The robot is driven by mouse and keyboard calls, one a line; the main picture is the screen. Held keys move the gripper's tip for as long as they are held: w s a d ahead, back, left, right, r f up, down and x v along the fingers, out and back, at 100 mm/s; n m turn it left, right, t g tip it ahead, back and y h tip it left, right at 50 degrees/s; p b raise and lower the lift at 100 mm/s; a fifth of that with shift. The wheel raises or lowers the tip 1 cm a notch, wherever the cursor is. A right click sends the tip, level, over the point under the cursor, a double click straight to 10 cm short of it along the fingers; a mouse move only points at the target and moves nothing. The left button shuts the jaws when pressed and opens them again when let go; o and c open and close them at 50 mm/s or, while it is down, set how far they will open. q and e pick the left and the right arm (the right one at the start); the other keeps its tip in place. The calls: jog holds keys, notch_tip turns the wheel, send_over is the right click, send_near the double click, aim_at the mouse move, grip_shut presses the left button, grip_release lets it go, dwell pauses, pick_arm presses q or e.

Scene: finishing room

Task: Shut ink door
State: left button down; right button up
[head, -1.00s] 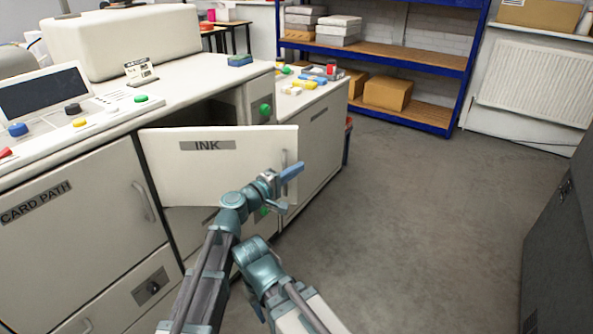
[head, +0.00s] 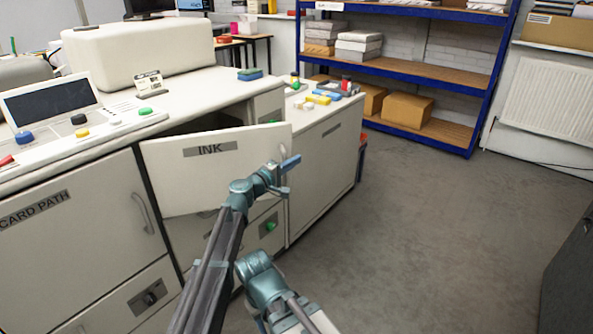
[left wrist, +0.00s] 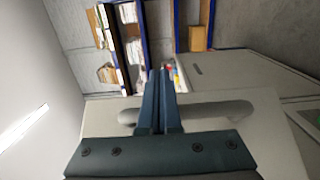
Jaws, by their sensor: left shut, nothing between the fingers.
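The ink door (head: 180,180), a cream panel labelled INK, stands partly open, hinged at its left side on the cream machine. A dark opening shows above its top edge. My left gripper (head: 289,163) is shut and empty at the door's outer face, near its free right edge. It covers most of the door's handle in the head view. In the left wrist view the shut fingers (left wrist: 158,100) lie in front of the pale door and its bar handle (left wrist: 205,112); I cannot tell whether they touch. My right gripper is not in view.
The card path door (head: 75,240) is left of the opening. A lower panel has a green knob (head: 269,226). A cream cabinet (head: 325,165) with small coloured items on top stands at right. Blue shelving (head: 480,100) is behind.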

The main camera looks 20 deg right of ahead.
pick_arm(q)
jog(key=w+a+n+t+y, duration=0.2)
jog(key=w, duration=0.9)
jog(key=w+a+n+t+y, duration=0.2)
jog(key=w+y, duration=0.1)
jog(key=w, duration=0.8)
jog(key=shift+a+n+t, duration=0.3)
jog(key=shift+t, duration=0.1)
